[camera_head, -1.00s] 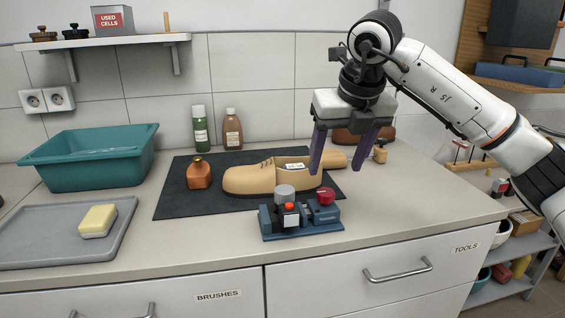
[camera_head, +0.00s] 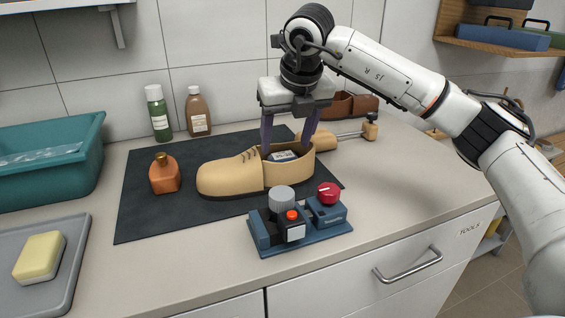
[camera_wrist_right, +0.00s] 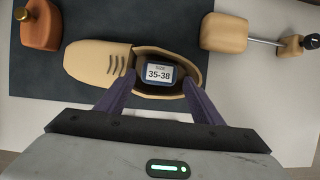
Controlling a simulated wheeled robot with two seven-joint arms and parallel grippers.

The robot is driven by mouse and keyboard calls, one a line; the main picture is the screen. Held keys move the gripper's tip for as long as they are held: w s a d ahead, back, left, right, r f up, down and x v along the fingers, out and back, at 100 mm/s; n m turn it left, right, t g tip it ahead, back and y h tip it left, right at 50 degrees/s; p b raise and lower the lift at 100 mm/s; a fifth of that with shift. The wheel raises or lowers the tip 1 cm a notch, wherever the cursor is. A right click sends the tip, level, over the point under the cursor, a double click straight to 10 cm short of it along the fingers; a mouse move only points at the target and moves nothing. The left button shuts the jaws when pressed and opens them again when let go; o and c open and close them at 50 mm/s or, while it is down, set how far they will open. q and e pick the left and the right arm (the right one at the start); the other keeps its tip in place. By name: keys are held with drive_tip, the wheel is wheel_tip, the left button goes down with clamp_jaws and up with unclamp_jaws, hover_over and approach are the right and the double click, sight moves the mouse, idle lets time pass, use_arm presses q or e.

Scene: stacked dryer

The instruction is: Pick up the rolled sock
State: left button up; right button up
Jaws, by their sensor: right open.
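A tan shoe (camera_head: 230,176) lies on the dark mat, its toe to the left. Inside its opening sits a small dark bundle with a white label (camera_head: 284,156); in the right wrist view the label (camera_wrist_right: 159,73) reads 35-38. It looks like the rolled sock, though most of it is hidden in the shoe. My right gripper (camera_head: 286,143) is open and points down at the shoe opening. In the right wrist view its fingertips (camera_wrist_right: 158,84) lie on either side of the label; I cannot tell whether they touch the bundle. My left gripper is not in view.
A blue device with a red knob (camera_head: 328,193) stands in front of the shoe. An orange bottle (camera_head: 164,174) stands left of the toe on the mat (camera_head: 140,215). A wooden shoe tree (camera_head: 325,140) lies behind the heel. Two bottles stand by the wall.

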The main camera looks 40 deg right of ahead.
sight(283, 155)
drive_tip(key=x, duration=0.4)
drive_tip(key=shift+f, duration=0.2)
drive_tip(key=c, duration=0.7)
